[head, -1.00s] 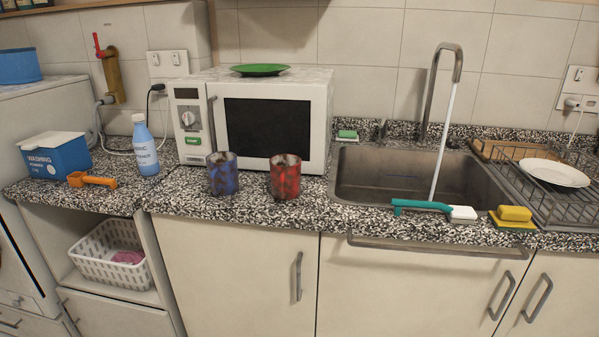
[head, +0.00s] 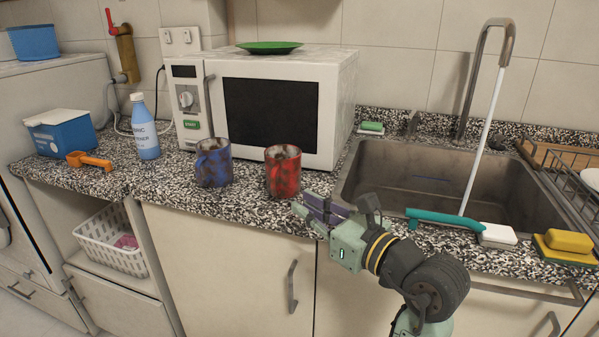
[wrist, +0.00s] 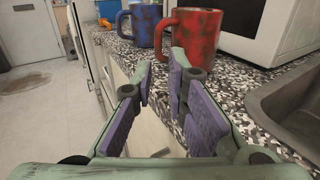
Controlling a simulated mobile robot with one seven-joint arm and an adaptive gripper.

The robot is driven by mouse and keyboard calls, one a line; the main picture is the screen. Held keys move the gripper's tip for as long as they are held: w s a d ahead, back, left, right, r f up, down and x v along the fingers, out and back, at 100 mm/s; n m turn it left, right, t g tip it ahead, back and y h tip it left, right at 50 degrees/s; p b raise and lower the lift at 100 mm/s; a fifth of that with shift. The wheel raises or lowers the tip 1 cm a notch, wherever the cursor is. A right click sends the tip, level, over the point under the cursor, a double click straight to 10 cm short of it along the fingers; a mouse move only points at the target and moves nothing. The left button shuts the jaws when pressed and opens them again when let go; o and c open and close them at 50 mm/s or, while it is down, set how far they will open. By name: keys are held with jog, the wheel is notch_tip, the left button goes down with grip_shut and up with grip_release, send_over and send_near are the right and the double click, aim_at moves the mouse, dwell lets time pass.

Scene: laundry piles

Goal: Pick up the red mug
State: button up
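The red mug (head: 283,172) stands upright on the speckled counter in front of the microwave. In the wrist view the red mug (wrist: 197,38) is ahead of my gripper, with its handle at its left side. My gripper (head: 312,212) is at the counter's front edge, in front of the mug and a little to the right. In the wrist view my gripper's (wrist: 160,75) purple-padded fingers are apart with nothing between them. They do not enclose the mug.
A blue mug (head: 213,163) stands just left of the red one. The microwave (head: 338,100) is close behind both. The sink (head: 370,190) is to the right, with a teal-handled brush (head: 440,219) on its front rim. A blue bottle (head: 145,130) stands further left.

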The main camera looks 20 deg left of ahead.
aim_at(275, 187)
jog(key=x, duration=0.4)
jog(key=shift+s+a+p, duration=0.15)
jog(key=shift+a+p, duration=0.1)
jog(key=shift+p, duration=0.1)
jog(key=shift+p+x, duration=0.9)
jog(key=shift+x, duration=2)
jog(key=shift+c, duration=0.5)
grip_shut()
jog(key=shift+r, duration=0.15)
